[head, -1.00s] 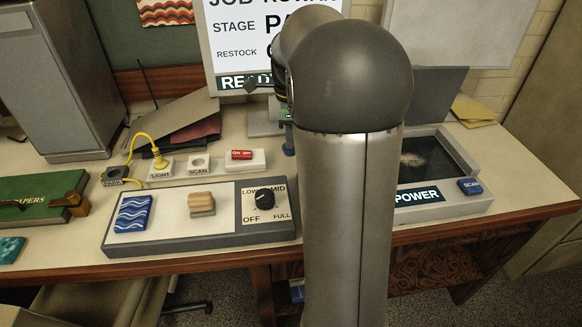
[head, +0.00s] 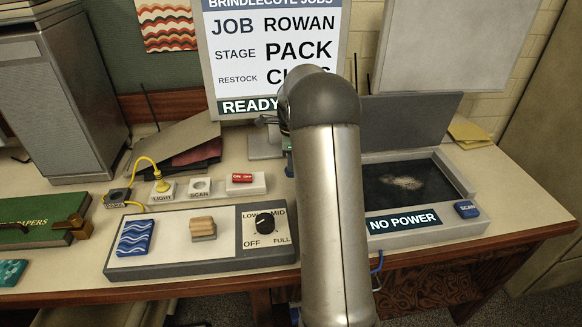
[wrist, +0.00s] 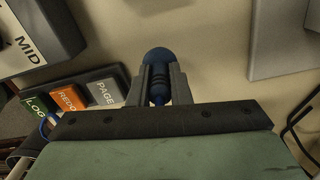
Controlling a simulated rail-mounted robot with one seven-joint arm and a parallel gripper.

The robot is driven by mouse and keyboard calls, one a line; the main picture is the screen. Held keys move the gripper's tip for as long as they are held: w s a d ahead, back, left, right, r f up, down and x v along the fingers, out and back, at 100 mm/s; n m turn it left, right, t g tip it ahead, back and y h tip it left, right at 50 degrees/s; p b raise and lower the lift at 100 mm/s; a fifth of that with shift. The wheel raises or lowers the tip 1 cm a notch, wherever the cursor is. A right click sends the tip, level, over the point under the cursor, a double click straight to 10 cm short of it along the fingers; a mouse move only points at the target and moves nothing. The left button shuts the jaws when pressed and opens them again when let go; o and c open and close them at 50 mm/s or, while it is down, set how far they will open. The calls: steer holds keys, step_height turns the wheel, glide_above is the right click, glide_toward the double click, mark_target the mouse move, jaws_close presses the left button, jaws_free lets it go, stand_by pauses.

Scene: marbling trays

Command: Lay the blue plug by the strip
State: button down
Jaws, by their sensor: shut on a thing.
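In the wrist view my gripper (wrist: 160,82) is shut on the blue plug (wrist: 157,57), whose rounded end sticks out past the fingertips. A blue cord (wrist: 45,125) shows at the left of the wrist view. In the head view my arm hides most of the gripper, and I cannot make out the plug clearly there. The white strip (head: 218,190) lies on the bench left of my arm, with sockets marked LIGHT and SCAN and a red switch. A yellow plug (head: 162,184) stands in the LIGHT socket; the SCAN socket (head: 199,184) is empty.
A grey panel (head: 180,268) with a blue wave block, a wooden block and a dial lies in front of the strip. A scanner (head: 403,222) marked NO POWER is at right. LOG, REDO and PAGE buttons (wrist: 70,101) sit beside my gripper.

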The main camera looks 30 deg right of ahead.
steer(key=shift+w+d+f, duration=0.1)
steer(key=shift+w+f, duration=0.1)
steer(key=shift+f, duration=1.65)
steer(key=shift+f, duration=0.2)
steer(key=c, duration=1.3)
jaws_free()
steer(key=shift+c, duration=0.2)
steer(key=shift+r, duration=0.1)
